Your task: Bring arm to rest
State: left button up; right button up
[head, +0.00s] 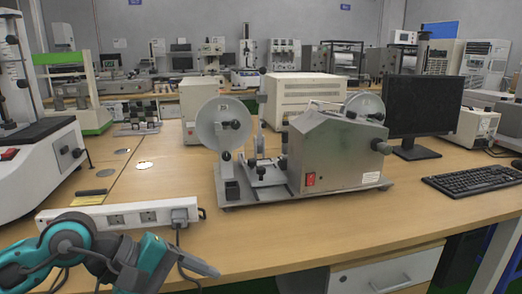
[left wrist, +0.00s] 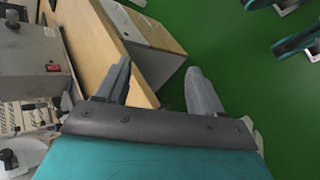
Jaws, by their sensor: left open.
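My left arm, teal and grey, comes in at the lower left of the head view. Its gripper (head: 200,265) is near the front edge of the wooden table (head: 270,240), in front of the power strip. In the left wrist view the two grey fingers of my left gripper (left wrist: 160,85) are spread apart with nothing between them. Beyond them show the table edge and the green floor (left wrist: 230,50). My right gripper is not in view.
A white power strip (head: 125,215) with a plugged-in cable lies close to my left arm. A grey winding machine (head: 335,150) stands mid-table. A monitor (head: 425,105) and keyboard (head: 475,178) are at the right. A drawer cabinet (head: 390,272) is below the table.

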pick_arm(q)
jog(key=s+d+r+n+t+h, duration=0.25)
jog(key=d+r+n+h, duration=0.25)
jog(key=d+n+h, duration=0.65)
jog(key=w+a+f+m+t+y, duration=0.2)
jog(key=a+f+m+t+y, duration=0.45)
jog(key=m, duration=1.05)
jog(key=w+a+f+m+t+y, duration=0.1)
jog(key=a+f+m+t+y, duration=0.55)
jog(key=m, duration=0.95)
jog(key=s+a+f+n+g+y, duration=0.2)
jog(key=s+f+n+g+y, duration=0.45)
jog(key=f+n, duration=0.5)
jog(key=s+a+r+p, duration=0.2)
jog(key=s+r+p, duration=0.2)
jog(key=r+p, duration=0.5)
jog(key=p, duration=0.7)
jog(key=shift+a+r+g+h+p, duration=0.25)
jog(key=shift+a+g+h+p, duration=0.05)
jog(key=shift+a+g+p, duration=0.1)
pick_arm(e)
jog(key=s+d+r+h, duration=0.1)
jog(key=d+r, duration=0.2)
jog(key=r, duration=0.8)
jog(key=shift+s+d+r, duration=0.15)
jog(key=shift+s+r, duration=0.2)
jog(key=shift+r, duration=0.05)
